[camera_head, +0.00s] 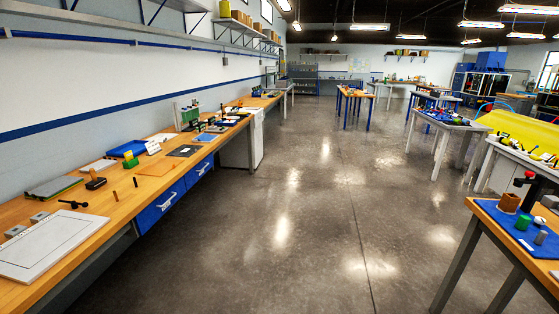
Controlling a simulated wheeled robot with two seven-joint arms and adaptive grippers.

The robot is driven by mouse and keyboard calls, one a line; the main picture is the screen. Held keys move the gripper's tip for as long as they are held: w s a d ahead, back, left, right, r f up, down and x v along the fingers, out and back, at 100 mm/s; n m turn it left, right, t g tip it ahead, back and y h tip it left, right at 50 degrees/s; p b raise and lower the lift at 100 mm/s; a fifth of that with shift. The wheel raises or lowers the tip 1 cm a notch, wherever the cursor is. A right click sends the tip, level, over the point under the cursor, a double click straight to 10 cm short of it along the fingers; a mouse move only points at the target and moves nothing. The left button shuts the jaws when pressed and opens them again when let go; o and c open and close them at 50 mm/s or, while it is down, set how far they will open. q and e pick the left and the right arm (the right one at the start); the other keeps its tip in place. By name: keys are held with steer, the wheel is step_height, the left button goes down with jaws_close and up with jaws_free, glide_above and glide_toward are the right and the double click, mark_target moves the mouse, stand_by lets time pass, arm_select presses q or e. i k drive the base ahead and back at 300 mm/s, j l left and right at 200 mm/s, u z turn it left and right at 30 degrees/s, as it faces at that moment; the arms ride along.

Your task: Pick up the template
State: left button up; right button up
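I cannot tell for certain which thing is the template. A flat white board (50,246) with a thin outline drawn on it lies on the wooden bench (120,205) at the near left. Further along the same bench lie a flat tan sheet (156,170) and a flat dark sheet (185,150). Neither of my grippers shows in the head view, and no arm reaches over the bench.
Small grey blocks (39,217), a black tool (73,204) and a grey-and-yellow plate (53,187) lie near the board. Blue drawers (160,205) are under the bench. A wooden table (480,215) with a blue mat stands at right. The floor between is clear.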

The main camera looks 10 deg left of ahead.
mark_target(159, 168)
steer(key=i, duration=0.8)
steer(key=i+l+u, duration=0.15)
steer(key=i+u, duration=0.25)
steer(key=i, duration=0.4)
steer(key=i+u, duration=0.3)
steer(key=u, duration=0.15)
steer(key=i+l+u, duration=0.15)
steer(key=u, duration=0.3)
steer(key=i+l+u, duration=0.3)
steer(key=u, duration=0.15)
steer(key=i+l+u, duration=0.25)
steer(key=u, duration=0.2)
steer(key=i+l+u, duration=0.15)
steer(key=u, duration=0.15)
steer(key=i+l+u, duration=0.1)
steer(key=l+u, duration=0.2)
steer(key=i+l+u, duration=0.1)
steer(key=l+u, duration=0.2)
steer(key=i+l+u, duration=0.2)
steer(key=l, duration=0.2)
steer(key=l+u, duration=0.15)
steer(key=l, duration=0.2)
steer(key=k, duration=0.05)
